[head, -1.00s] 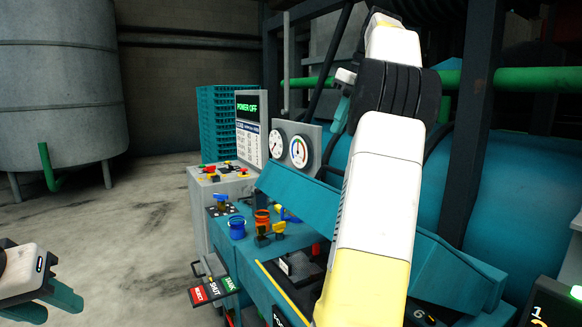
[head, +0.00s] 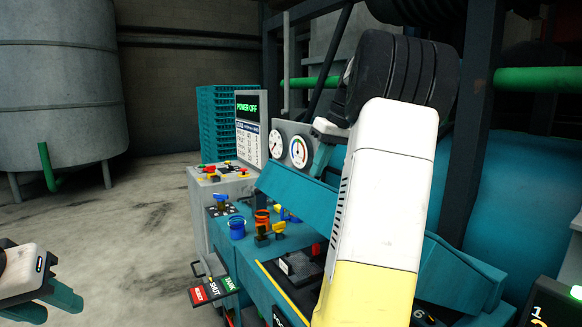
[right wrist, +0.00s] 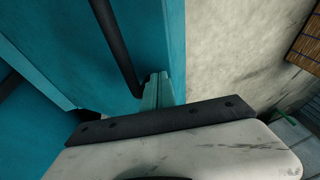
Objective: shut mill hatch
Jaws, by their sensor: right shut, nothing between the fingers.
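My right arm crosses the head view. Its gripper (head: 319,155), partly hidden by the arm, is just above a slanted teal panel (head: 300,203) on the machine; I cannot tell if this panel is the mill hatch. In the right wrist view the teal fingers (right wrist: 159,88) are together and empty. They are beside the lower end of a black bar (right wrist: 117,45) in front of a teal surface (right wrist: 70,35); contact is unclear. My left gripper (head: 48,302) is open and empty at the lower left of the head view, away from the machine.
A screen (head: 249,115) reads POWER OFF, beside two gauges (head: 299,150). A red and green SHUT sign (head: 213,289) juts out in front. Floor at left is clear.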

